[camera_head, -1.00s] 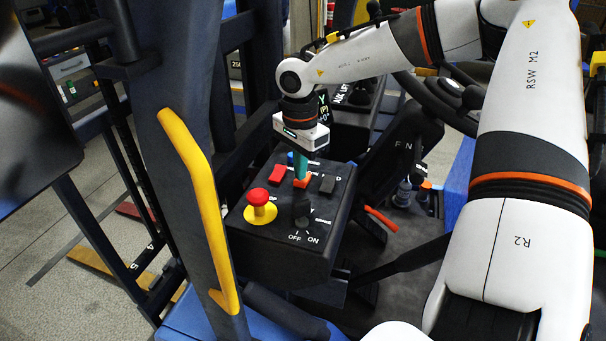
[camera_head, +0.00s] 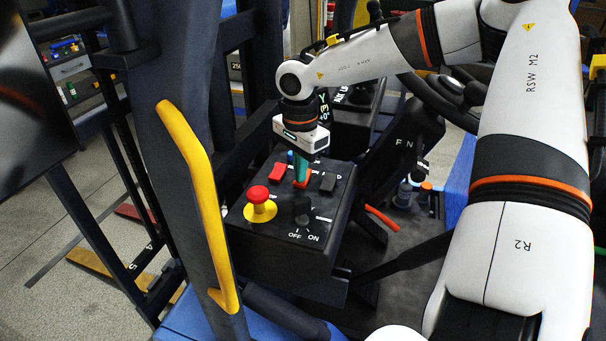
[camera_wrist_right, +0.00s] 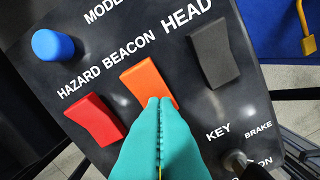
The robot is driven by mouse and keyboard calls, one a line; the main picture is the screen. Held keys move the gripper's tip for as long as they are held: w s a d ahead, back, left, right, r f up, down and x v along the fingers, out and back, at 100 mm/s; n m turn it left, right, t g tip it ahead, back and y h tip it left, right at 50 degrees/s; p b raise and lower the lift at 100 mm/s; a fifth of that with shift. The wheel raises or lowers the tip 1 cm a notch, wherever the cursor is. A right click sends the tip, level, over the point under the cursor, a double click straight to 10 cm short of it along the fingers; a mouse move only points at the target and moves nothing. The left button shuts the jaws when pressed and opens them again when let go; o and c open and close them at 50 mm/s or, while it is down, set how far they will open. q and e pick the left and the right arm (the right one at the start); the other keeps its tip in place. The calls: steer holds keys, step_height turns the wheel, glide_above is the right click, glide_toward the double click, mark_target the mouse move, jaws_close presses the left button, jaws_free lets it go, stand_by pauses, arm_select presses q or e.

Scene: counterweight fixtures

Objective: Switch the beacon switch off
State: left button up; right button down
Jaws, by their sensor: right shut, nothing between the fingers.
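The orange beacon switch (camera_wrist_right: 146,80) is a rocker on the black control panel, under the label BEACON in the right wrist view. In the head view it shows as a small orange patch (camera_head: 303,184) around my fingertips. My right gripper (camera_wrist_right: 160,104) has teal fingers, shut together and empty. Its fingertips lie over the lower end of the beacon switch and appear to touch it, covering part of it. In the head view my right gripper (camera_head: 301,182) points down at the panel. My left gripper is out of view.
A red hazard switch (camera_wrist_right: 95,118) and a dark grey head switch (camera_wrist_right: 214,53) flank the beacon switch. A blue button (camera_wrist_right: 53,45) and a key switch (camera_wrist_right: 238,162) are close by. A red mushroom button (camera_head: 258,195) and a yellow rail (camera_head: 197,190) stand nearer.

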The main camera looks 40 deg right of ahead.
steer(key=shift+w+d+r+p, duration=0.15)
steer(key=shift+r+p, duration=0.3)
steer(key=shift+r, duration=0.4)
step_height(320, 180, up, 2)
steer(key=shift+r+p, duration=0.1)
steer(key=shift+p, duration=0.35)
steer(key=shift+r+p, duration=0.7)
steer(key=shift+r, duration=0.75)
steer(key=shift+r, duration=0.1)
